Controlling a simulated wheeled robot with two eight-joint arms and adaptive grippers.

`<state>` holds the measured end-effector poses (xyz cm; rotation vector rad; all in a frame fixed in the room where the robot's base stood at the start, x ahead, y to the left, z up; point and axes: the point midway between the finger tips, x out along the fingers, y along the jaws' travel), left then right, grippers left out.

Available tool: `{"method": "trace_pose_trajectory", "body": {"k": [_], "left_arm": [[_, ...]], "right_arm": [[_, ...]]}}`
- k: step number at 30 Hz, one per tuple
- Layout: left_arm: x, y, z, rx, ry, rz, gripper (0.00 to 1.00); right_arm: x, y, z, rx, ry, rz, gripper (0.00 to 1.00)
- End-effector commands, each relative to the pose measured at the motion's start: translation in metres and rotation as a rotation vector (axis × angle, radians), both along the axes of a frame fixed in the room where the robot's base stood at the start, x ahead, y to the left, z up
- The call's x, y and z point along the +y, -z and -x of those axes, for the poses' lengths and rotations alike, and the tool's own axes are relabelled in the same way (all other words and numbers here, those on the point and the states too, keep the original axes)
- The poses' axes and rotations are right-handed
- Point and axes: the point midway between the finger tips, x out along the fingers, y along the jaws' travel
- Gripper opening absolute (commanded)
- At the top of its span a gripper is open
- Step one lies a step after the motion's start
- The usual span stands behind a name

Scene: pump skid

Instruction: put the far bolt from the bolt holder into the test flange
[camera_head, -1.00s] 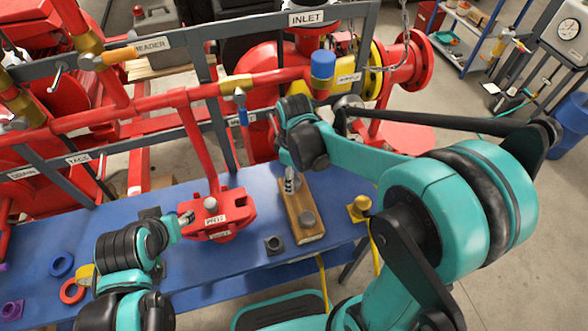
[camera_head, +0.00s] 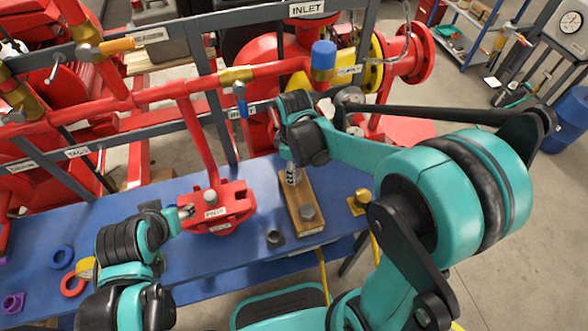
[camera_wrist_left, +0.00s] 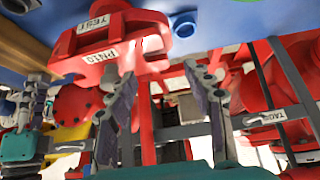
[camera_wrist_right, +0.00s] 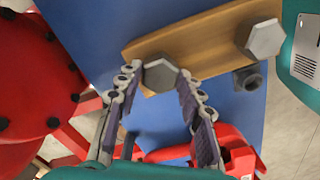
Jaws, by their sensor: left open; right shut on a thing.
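The wooden bolt holder (camera_head: 294,195) lies on the blue bench, and its near bolt (camera_head: 307,212) stands in the near end. The far bolt (camera_wrist_right: 160,73) is at the other end, its grey hex head between the fingertips of my right gripper (camera_wrist_right: 158,80). My right gripper (camera_head: 291,174) is shut on this far bolt; whether it is lifted at all I cannot tell. The red test flange (camera_head: 232,202) stands left of the holder. My left gripper (camera_head: 188,211) is open and empty beside the flange's left side; the left wrist view shows the flange (camera_wrist_left: 150,22) beyond its spread fingers (camera_wrist_left: 165,90).
A small dark square fitting (camera_head: 275,238) lies between flange and holder. A brass fitting (camera_head: 360,202) sits on the right. Red pipes and a grey frame (camera_head: 150,122) rise behind the bench.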

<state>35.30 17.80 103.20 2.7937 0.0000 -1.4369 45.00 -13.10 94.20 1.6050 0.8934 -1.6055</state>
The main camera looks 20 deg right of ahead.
Motion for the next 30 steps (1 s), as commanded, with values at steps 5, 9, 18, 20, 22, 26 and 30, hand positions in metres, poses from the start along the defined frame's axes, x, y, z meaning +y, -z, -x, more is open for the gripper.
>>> {"method": "trace_pose_trajectory", "body": {"k": [5, 9, 18, 20, 22, 26, 30], "left_arm": [[0.0, -0.007, 0.0, 0.0, 0.0, 0.0, 0.51], [0.0, -0.013, 0.0, 0.0, 0.0, 0.0, 0.51], [0.0, -0.026, 0.0, 0.0, 0.0, 0.0, 0.51], [0.0, -0.029, 0.0, 0.0, 0.0, 0.0, 0.51], [0.0, -0.031, 0.0, 0.0, 0.0, 0.0, 0.51], [0.0, -0.037, 0.0, 0.0, 0.0, 0.0, 0.51], [0.0, -0.043, 0.0, 0.0, 0.0, 0.0, 0.51]], "right_arm": [[0.0, -0.009, 0.0, 0.0, 0.0, 0.0, 0.07], [0.0, -0.016, 0.0, 0.0, 0.0, 0.0, 0.07], [0.0, -0.032, 0.0, 0.0, 0.0, 0.0, 0.07], [0.0, -0.035, 0.0, 0.0, 0.0, 0.0, 0.07], [0.0, -0.039, 0.0, 0.0, 0.0, 0.0, 0.07], [0.0, -0.046, 0.0, 0.0, 0.0, 0.0, 0.07], [0.0, -0.053, 0.0, 0.0, 0.0, 0.0, 0.07]]}}
